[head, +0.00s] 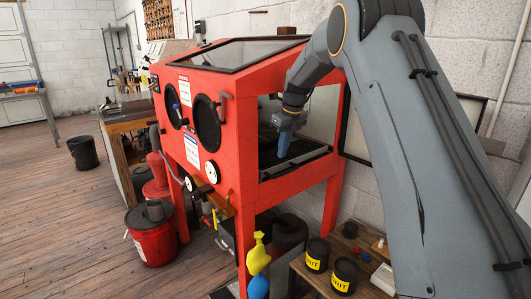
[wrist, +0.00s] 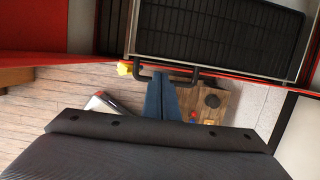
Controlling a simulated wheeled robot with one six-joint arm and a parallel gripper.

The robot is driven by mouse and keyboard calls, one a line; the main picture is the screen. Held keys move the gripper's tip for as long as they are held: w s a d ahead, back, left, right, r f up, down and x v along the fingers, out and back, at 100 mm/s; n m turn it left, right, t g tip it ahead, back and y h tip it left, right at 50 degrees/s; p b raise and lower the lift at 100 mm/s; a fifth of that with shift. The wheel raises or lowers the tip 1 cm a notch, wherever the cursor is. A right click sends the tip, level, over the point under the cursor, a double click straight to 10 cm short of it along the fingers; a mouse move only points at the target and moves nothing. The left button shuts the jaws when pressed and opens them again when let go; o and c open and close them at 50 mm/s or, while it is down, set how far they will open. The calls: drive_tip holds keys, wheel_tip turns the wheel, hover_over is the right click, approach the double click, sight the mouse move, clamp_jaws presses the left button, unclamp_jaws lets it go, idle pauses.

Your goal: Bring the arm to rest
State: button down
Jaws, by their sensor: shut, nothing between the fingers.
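My arm (head: 400,130) reaches from the right side of the head view across to the open side of a red blasting cabinet (head: 240,170). My gripper (head: 282,155) hangs in front of this opening with its blue fingers pointing down. In the wrist view the fingers (wrist: 160,80) lie together, shut, with nothing between them. Their tips show close to a black bar handle (wrist: 166,70) on the cabinet's red edge. I cannot tell how far the gripper is from the sill.
Inside the cabinet is a black grate (wrist: 215,32). Below the opening, a low wooden bench (head: 312,277) carries black tins (head: 317,255) and small parts. A yellow spray bottle (head: 257,254) hangs beside it. A red bucket (head: 150,236) stands on the floor. Open floor (head: 60,220) lies left.

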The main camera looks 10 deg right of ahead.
drive_tip(key=shift+s+f+n, duration=0.15)
drive_tip(key=shift+s+n, duration=0.3)
drive_tip(key=shift+n, duration=0.05)
drive_tip(key=s+f+n, duration=0.3)
drive_tip(key=s+n, duration=0.6)
drive_tip(key=s, duration=0.5)
drive_tip(key=s+f+n+g+h, duration=0.1)
drive_tip(key=s+f+n, duration=0.2)
drive_tip(key=s+n, duration=0.7)
drive_tip(key=s+d+f+n, duration=0.1)
drive_tip(key=s+f+n, duration=0.2)
drive_tip(key=s+n, duration=0.6)
drive_tip(key=s, duration=1)
drive_tip(key=shift+n+g, duration=0.3)
drive_tip(key=shift+g, duration=0.1)
drive_tip(key=shift+s+d, duration=0.1)
drive_tip(key=shift+d, duration=0.05)
